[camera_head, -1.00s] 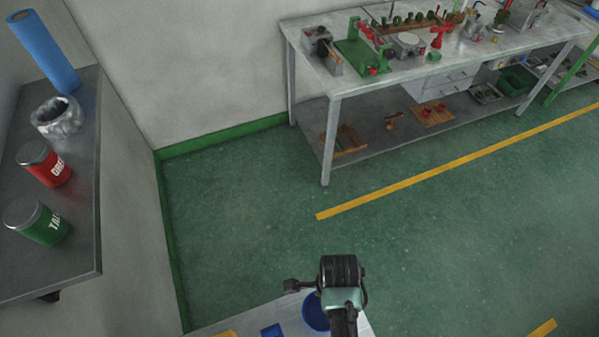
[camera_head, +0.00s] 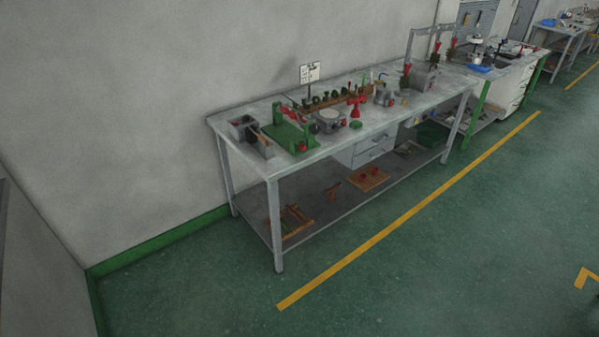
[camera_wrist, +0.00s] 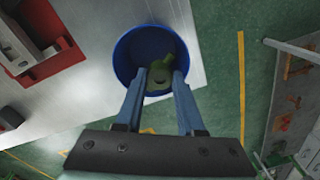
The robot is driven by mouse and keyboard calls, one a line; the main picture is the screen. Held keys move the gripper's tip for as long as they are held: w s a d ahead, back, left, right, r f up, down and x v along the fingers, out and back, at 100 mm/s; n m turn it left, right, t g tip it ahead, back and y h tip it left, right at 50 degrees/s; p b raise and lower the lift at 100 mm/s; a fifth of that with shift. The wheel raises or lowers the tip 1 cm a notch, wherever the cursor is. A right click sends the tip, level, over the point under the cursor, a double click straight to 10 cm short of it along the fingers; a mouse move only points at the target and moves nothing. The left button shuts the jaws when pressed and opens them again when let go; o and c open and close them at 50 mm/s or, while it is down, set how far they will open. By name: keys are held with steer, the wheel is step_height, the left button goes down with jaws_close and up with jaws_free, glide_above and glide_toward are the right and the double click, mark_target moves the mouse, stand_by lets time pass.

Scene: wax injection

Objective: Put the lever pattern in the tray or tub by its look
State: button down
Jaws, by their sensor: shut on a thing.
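In the wrist view my gripper (camera_wrist: 159,80) is shut on the green lever pattern (camera_wrist: 159,66), whose knobbed end points away from the jaws. The pattern and fingertips appear over the mouth of a round blue tub (camera_wrist: 122,55). I cannot tell whether they are above the rim or inside it. Part of the tub's inside is hidden behind the pattern and fingers. The head view shows neither my gripper, the pattern nor the tub.
The tub is at the edge of a pale tabletop (camera_wrist: 95,95), with a red tray (camera_wrist: 42,72) to its left. In the head view a grey workbench (camera_head: 225,122) carries tools along the wall. Green floor (camera_head: 420,270) in front of it is clear.

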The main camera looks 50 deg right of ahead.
steer(key=shift+c, duration=2.2)
jaws_free()
step_height(320, 180, up, 13)
steer(key=b, duration=0.1)
steer(key=shift+s+b, duration=0.15)
steer(key=shift+b, duration=0.15)
steer(key=shift+a, duration=0.1)
